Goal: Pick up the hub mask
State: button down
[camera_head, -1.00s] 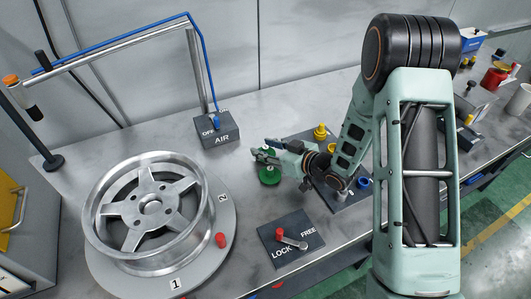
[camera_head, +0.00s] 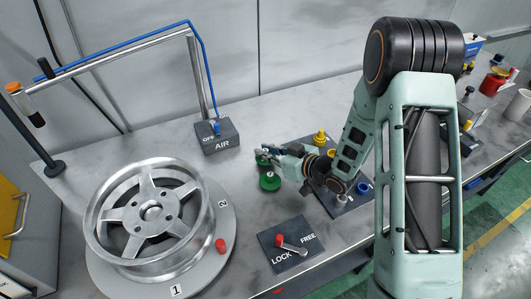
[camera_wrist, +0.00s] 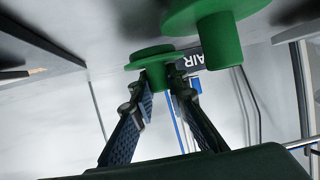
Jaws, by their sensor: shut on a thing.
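Two green disc-shaped pieces with stubby handles stand at the end of my arm in the head view. The farther green piece (camera_head: 262,160) is at my gripper (camera_head: 264,152); the nearer green piece (camera_head: 270,181) is just in front. In the wrist view, which looks upside down, my gripper (camera_wrist: 160,82) is shut on the handle of one green piece (camera_wrist: 150,55). The other green piece (camera_wrist: 220,40) is larger in view and apart from the fingers. Whether the held piece touches the bench is unclear.
A silver wheel (camera_head: 140,238) lies on a round turntable at left. Behind stands the AIR box (camera_head: 222,138) with a blue hose; in front is the LOCK/FREE lever plate (camera_head: 289,246). A dark plate holds yellow (camera_head: 320,138) and blue (camera_head: 362,187) pieces beside my arm.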

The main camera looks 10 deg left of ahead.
notch_tip(320, 180, up, 3)
jog(key=shift+s+d+p, duration=0.1)
jog(key=shift+p, duration=0.75)
jog(key=s+d+r+p, duration=0.5)
jog(key=s+r+p, duration=0.3)
jog(key=s, duration=0.4)
jog(key=shift+s+d+r+p, duration=0.2)
jog(key=shift+d+r+p, duration=0.15)
jog(key=shift+d+r, duration=0.05)
jog(key=shift+w+f, duration=0.1)
jog(key=shift+f, duration=0.05)
